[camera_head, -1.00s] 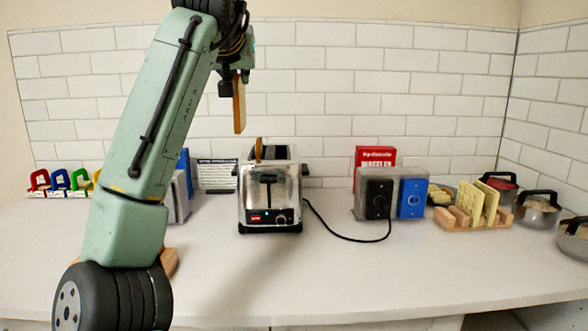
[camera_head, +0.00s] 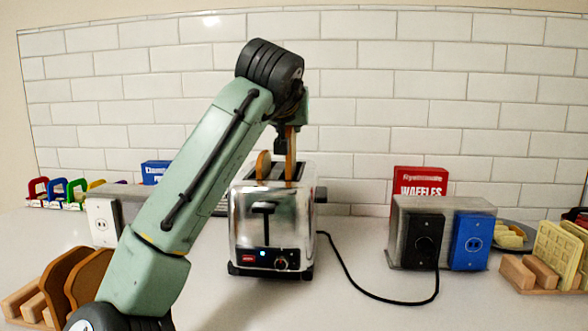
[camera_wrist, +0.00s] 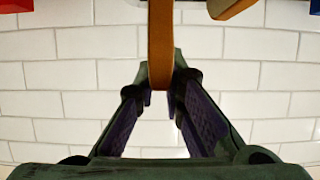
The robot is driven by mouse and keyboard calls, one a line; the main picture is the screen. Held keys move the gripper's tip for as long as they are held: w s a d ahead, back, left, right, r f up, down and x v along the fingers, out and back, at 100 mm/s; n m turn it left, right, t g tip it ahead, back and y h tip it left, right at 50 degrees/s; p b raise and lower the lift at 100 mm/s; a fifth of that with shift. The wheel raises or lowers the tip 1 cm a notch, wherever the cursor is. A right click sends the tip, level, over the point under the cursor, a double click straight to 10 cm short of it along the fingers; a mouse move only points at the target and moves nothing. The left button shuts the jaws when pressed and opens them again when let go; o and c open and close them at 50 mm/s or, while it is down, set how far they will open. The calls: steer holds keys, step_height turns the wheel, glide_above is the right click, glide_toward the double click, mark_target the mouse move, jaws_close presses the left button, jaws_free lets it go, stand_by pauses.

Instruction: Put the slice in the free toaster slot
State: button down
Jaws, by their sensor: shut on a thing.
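A chrome toaster (camera_head: 270,225) stands on the counter, its lever and dial facing me. A brown slice (camera_head: 263,164) sticks up from its left slot. My gripper (camera_head: 289,135) is above the right slot, pointing down, shut on a second brown slice (camera_head: 290,157). This held slice is upright and its lower end is at the right slot's opening; I cannot tell how far in it is. In the wrist view the held slice (camera_wrist: 160,45) runs between the fingertips, and the other slice (camera_wrist: 230,7) shows at the top edge.
A rack with brown slices (camera_head: 85,275) is at the front left. A metal outlet box (camera_head: 400,210) with a black plug and cord is right of the toaster. A red waffles box (camera_head: 420,180) stands behind it. A tiled wall (camera_head: 360,90) closes the back.

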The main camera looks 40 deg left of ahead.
mark_target(291, 152)
steer(key=shift+f, duration=2.85)
steer(key=shift+f, duration=0.2)
steer(key=c, duration=1.7)
jaws_free()
steer(key=shift+r, duration=0.1)
steer(key=shift+r, duration=0.2)
steer(key=shift+s+d, duration=0.2)
steer(key=b+v, duration=0.2)
steer(key=v, duration=0.9)
steer(key=shift+s+d+r, duration=0.1)
steer(key=shift+s, duration=0.05)
